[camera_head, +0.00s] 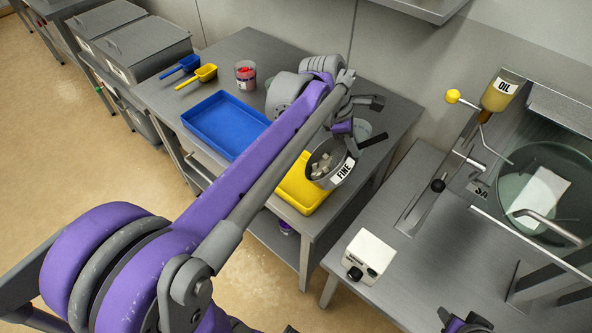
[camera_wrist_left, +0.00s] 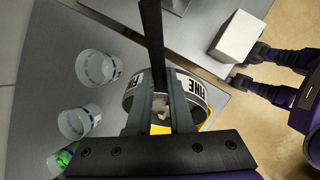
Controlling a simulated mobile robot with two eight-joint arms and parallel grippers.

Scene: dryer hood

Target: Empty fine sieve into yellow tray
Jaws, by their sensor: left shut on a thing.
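The fine sieve (camera_head: 343,172) is a grey round pan with a "FINE" label and a dark handle (camera_head: 372,141). It holds several pale pieces (camera_head: 321,164) and is above the right end of the yellow tray (camera_head: 297,190). My left gripper (camera_head: 350,118) is shut on the sieve; its fingers partly hide the sieve in the left wrist view (camera_wrist_left: 195,88). My left arm covers part of the yellow tray, so its contents are hidden. My right gripper (camera_head: 466,323) shows at the bottom edge; in the left wrist view its two fingers (camera_wrist_left: 250,68) are apart and empty.
A blue tray (camera_head: 226,125) lies left of the yellow tray. Blue and yellow scoops and a cup with red contents (camera_head: 245,76) stand behind. A white control box (camera_head: 367,256) is on the right bench, near an oil bottle (camera_head: 500,90) and round glass chamber.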

